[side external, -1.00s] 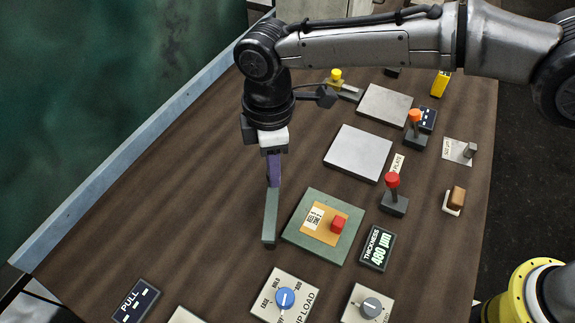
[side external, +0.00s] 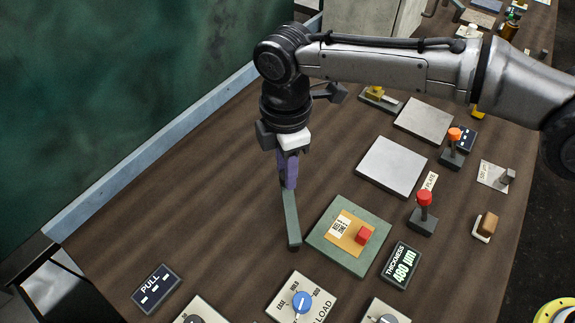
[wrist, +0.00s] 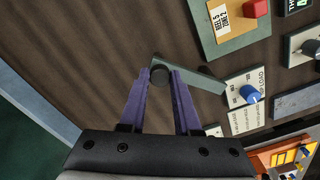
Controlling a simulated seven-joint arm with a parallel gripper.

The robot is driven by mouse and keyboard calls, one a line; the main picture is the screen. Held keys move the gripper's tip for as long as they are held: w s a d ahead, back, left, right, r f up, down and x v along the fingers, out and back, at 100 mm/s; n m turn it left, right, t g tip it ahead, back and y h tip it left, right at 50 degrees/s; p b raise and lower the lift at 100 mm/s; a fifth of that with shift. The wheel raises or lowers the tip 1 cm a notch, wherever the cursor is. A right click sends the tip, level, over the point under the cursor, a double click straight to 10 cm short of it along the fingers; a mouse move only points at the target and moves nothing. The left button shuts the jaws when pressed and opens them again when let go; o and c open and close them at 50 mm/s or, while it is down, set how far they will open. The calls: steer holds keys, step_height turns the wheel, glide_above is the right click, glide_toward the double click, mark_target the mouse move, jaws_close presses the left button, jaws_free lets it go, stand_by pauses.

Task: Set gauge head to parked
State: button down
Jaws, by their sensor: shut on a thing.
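A grey-green bar (side external: 292,222) lies beside the left edge of a square green plate (side external: 319,236). In the wrist view the bar (wrist: 199,80) runs right from a round dark knob (wrist: 159,75) at its end. My gripper (side external: 288,187), with purple fingers, is shut on this knob, one finger on each side; the fingers (wrist: 160,78) also show in the wrist view. The green plate carries an orange panel (side external: 343,241) with a white label and a red block (side external: 364,235). No part reads as gauge head, and I cannot tell whether the bar belongs to it.
A thickness display (side external: 401,266) reads 480 µm. A red-topped lever (side external: 424,200) and an orange-topped lever (side external: 454,138) stand at the right. A blue dial (side external: 301,302) is in front. A PULL sign (side external: 157,288) lies at front left. The table left of my gripper is bare.

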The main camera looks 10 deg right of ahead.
steer(key=shift+a+r, duration=0.15)
steer(key=c, duration=0.6)
jaws_free()
steer(key=shift+r, duration=6.8)
